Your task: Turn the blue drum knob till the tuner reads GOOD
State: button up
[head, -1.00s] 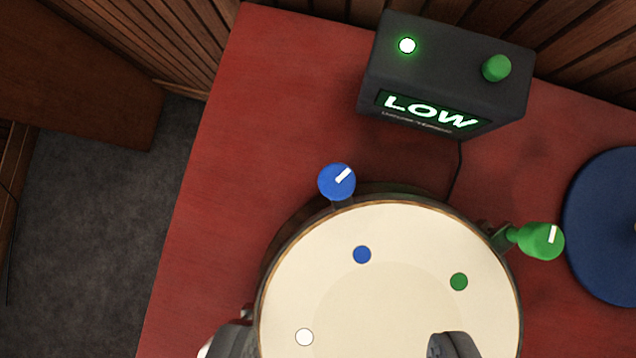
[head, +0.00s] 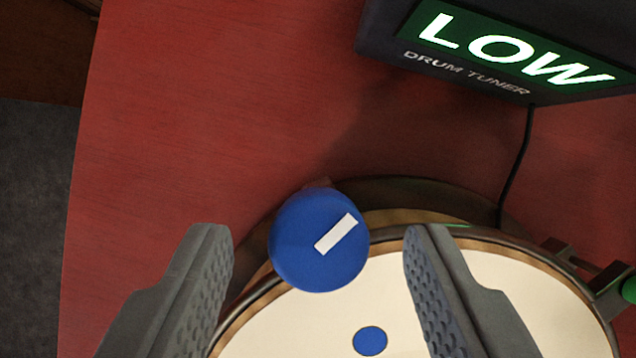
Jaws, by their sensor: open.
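The blue drum knob (head: 305,255) is round with a white pointer mark slanting up to the right. It stands at the far rim of the drum (head: 480,300), whose cream head bears a blue dot (head: 370,341) near it. My gripper (head: 315,235) is open, with one grey finger left of the knob and one right of it, and a gap on both sides. Neither finger appears to touch it. The drum tuner (head: 500,55) is a dark box at the upper right, and its green display reads LOW. The tuner's top is out of view.
A green knob (head: 629,289) shows partly at the right edge. A dark cable (head: 515,165) runs from the tuner down behind the drum. The red tabletop (head: 200,120) is clear left of the tuner, and its left edge drops to a grey floor (head: 35,190).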

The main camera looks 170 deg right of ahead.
jog(key=shift+w+f, duration=0.25)
jog(key=shift+f, duration=0.4)
jog(key=shift+c, duration=0.4)
jog(key=c, duration=0.9)
jog(key=shift+m, duration=0.4)
jog(key=shift+a+m+h, duration=0.1)
jog(key=shift+m+h, duration=0.45)
jog(key=shift+m, duration=0.7)
jog(key=shift+a+m+h, duration=0.1)
jog(key=shift+m+h, duration=0.45)
jog(key=shift+m, duration=0.7)
